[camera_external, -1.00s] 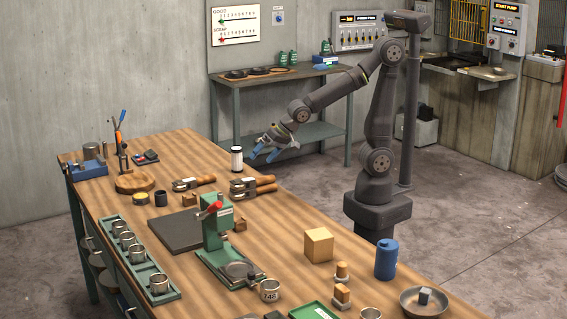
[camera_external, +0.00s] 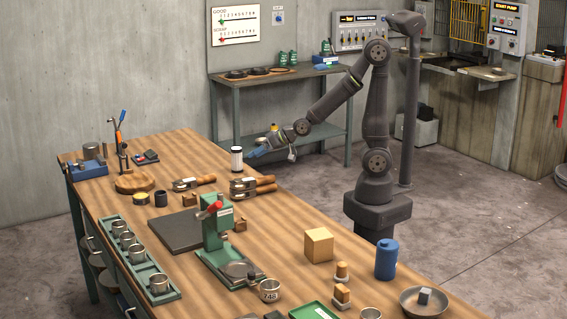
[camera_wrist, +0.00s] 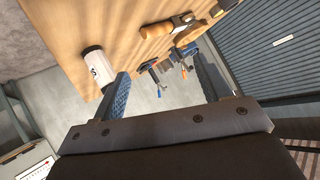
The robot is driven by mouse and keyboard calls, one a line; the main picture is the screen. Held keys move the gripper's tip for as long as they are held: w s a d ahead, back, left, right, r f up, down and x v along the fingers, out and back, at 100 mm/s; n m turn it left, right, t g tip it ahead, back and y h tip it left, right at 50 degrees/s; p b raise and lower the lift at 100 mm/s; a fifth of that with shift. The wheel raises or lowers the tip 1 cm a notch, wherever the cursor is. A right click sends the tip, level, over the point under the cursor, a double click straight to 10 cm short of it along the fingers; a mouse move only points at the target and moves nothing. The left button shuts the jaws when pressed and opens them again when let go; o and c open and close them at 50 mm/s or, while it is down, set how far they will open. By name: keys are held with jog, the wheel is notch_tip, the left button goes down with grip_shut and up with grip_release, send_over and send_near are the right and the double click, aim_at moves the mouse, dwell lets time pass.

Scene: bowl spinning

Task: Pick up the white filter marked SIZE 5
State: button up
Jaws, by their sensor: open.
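The white filter (camera_external: 236,158) is a short upright cylinder with dark ends, standing at the table's far right edge in the external view. In the wrist view the white filter (camera_wrist: 95,66) shows a dark "5" on its side, just beyond the left finger's tip. My gripper (camera_external: 254,152) has blue finger pads and is close to the right of the filter. In the wrist view my gripper (camera_wrist: 158,85) is open, with nothing between its fingers. The filter looks outside the gap between them; I cannot tell whether it touches a finger.
Wooden-handled tools (camera_external: 252,186) lie on the wooden table (camera_external: 290,222) just in front of the filter. A green press (camera_external: 216,235) stands nearer the camera. A steel side table (camera_external: 280,80) with black discs and green cans stands behind my arm.

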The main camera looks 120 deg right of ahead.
aim_at(233, 154)
jog(key=s+d+g+h, duration=0.2)
jog(key=s+d+h, duration=0.2)
jog(key=s+d, duration=0.35)
jog(key=x, duration=1.7)
jog(key=shift+s+f, duration=0.1)
jog(key=shift+f, duration=0.15)
jog(key=c, duration=1.1)
jog(key=shift+r, duration=0.1)
